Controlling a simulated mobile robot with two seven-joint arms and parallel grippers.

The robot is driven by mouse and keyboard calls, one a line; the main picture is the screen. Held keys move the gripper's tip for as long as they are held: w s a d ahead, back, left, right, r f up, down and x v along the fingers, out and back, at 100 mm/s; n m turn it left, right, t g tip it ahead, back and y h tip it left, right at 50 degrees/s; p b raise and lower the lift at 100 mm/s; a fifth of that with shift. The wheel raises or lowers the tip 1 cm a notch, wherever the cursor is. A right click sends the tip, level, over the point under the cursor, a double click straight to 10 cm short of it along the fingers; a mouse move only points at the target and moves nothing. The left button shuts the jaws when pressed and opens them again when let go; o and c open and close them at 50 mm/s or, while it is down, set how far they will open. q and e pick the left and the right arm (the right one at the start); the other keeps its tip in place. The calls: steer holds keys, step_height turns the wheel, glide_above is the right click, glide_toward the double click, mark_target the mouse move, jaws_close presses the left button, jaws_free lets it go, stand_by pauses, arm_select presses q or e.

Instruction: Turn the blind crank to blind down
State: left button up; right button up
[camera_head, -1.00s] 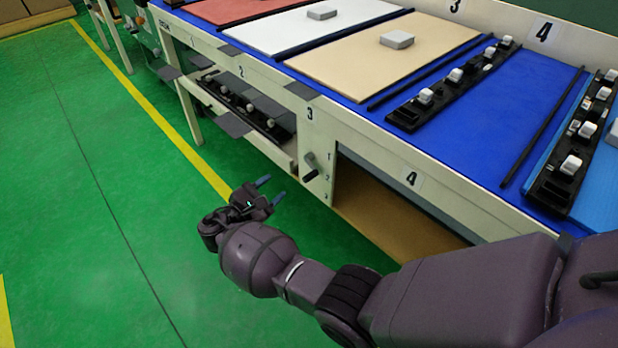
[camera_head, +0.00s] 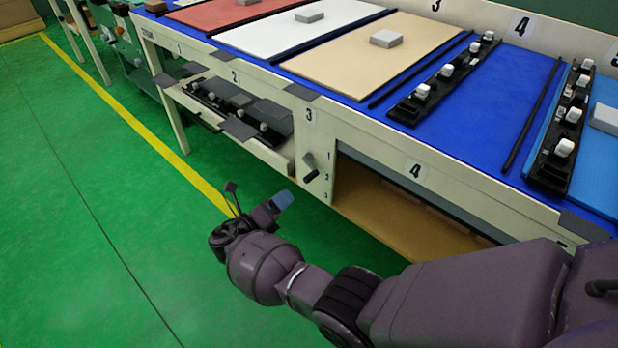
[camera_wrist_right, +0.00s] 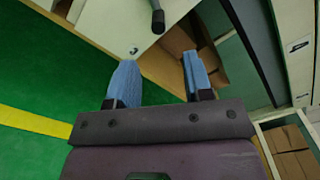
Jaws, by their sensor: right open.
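The blind crank (camera_head: 311,168) is a small dark handle on the pale panel left of bay 4, beside the marks 1, 2 and 3. In the right wrist view the dark crank handle (camera_wrist_right: 157,20) shows at the top, beyond the fingertips. Bay 4's opening is largely uncovered, with a grey strip (camera_head: 400,180) along its top; I cannot tell whether this is the blind. My right gripper (camera_head: 258,196) is open and empty, low and left of the crank, apart from it. Its blue fingers (camera_wrist_right: 161,80) are spread in the wrist view. My left gripper is not in view.
The blue-topped bench (camera_head: 480,120) carries coloured panels and black strips with white clips. Dark flaps and a lower shelf (camera_head: 240,108) stick out left of the crank. Green floor (camera_head: 100,230) with a yellow line is free at left.

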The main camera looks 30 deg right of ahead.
mark_target(308, 176)
steer(key=b+x, duration=0.1)
steer(key=x, duration=0.8)
steer(key=shift+d+f, duration=0.2)
steer(key=shift+w+d+b, duration=0.15)
steer(key=shift+d+b, duration=0.15)
steer(key=shift+b, duration=0.05)
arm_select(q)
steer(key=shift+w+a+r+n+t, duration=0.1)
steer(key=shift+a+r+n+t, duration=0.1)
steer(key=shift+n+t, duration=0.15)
arm_select(e)
steer(key=shift+w+d+r, duration=0.15)
steer(key=shift+d, duration=0.1)
jaws_close()
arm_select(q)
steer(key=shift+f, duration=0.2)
